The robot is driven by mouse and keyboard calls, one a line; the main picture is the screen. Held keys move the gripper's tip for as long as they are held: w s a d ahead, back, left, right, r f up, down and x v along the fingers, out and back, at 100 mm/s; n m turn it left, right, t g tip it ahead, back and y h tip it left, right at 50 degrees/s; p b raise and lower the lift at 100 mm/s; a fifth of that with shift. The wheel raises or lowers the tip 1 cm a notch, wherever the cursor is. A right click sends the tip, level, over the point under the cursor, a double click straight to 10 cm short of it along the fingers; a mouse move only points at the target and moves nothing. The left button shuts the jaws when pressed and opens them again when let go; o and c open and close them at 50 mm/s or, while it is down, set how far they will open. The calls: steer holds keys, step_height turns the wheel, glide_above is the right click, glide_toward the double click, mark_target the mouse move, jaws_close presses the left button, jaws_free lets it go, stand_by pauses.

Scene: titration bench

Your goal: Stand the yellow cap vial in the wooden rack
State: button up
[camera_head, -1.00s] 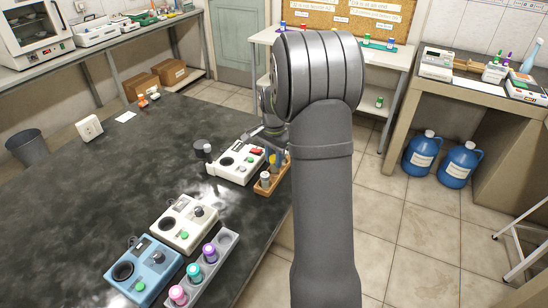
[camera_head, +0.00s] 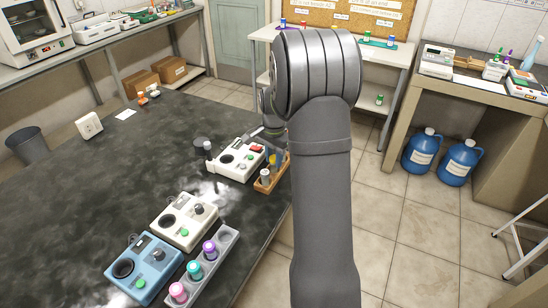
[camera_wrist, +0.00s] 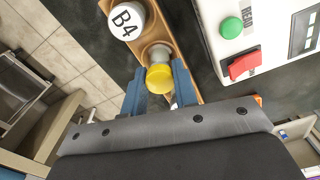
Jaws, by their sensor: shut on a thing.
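The yellow cap vial shows in the wrist view (camera_wrist: 160,79), its yellow cap between my two blue fingers and its pale body pointing at the wooden rack (camera_wrist: 186,72). My gripper (camera_wrist: 157,88) is shut on this vial. In the head view the yellow cap (camera_head: 273,159) shows just over the far part of the wooden rack (camera_head: 261,188), and my gripper (camera_head: 272,139) is partly hidden behind my arm. The vial's base is hidden, so I cannot tell how deep it sits in the rack.
A white-capped vial marked B4 (camera_wrist: 127,20) stands in the rack beside the held vial. A white instrument (camera_head: 229,163) with a red switch and green button is close to the rack's left. A grey rack (camera_head: 224,246) of capped vials stands nearer.

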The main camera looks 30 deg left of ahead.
steer(key=shift+f, duration=0.6)
steer(key=o, duration=0.9)
steer(key=shift+o, duration=0.4)
steer(key=o, duration=0.3)
steer(key=shift+r, duration=3.05)
steer(key=shift+f, duration=0.15)
